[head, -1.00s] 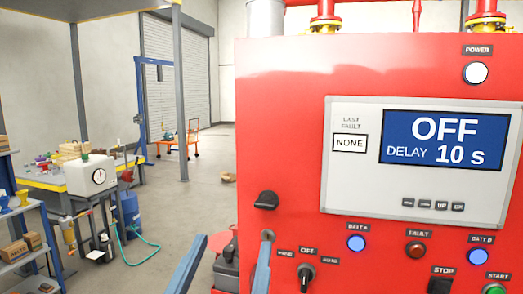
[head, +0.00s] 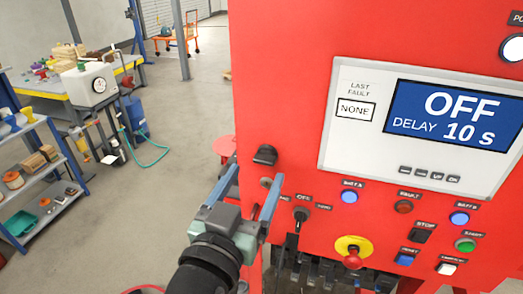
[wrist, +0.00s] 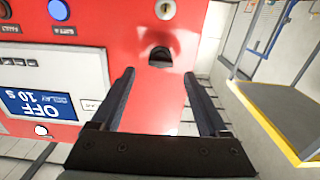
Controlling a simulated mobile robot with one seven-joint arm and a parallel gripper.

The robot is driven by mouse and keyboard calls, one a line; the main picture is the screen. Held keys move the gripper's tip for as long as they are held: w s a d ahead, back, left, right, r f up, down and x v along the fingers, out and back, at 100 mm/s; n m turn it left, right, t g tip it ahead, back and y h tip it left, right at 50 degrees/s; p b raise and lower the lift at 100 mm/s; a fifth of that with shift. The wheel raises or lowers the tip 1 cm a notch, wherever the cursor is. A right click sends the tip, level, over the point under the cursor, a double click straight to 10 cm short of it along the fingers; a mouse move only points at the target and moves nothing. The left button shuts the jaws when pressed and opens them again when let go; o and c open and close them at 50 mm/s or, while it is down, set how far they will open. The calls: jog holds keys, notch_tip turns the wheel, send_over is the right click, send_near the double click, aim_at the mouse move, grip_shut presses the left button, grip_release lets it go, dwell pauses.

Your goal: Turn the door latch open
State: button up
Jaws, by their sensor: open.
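The door latch is a small black knob (head: 265,155) at the left edge of the red cabinet door (head: 290,90). In the wrist view the latch (wrist: 160,56) shows just beyond the fingertips, between their lines, with its shadow around it. My gripper (head: 257,172) is open and empty, its two blue-grey fingers pointing at the door near the latch. In the wrist view my gripper (wrist: 160,73) has clear space between the fingers. I see no contact with the latch; the exact gap is hard to tell.
A round metal lock (wrist: 165,9) sits beside the latch. The selector switch (head: 301,214) and red-and-yellow emergency stop (head: 353,250) are to the right of my gripper. A display panel (head: 420,130) is above. A blue shelf (head: 40,180) stands left; floor between is free.

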aim_at(263, 162)
jog(key=shift+p+x, duration=0.7)
jog(key=shift+x, duration=1.65)
grip_shut()
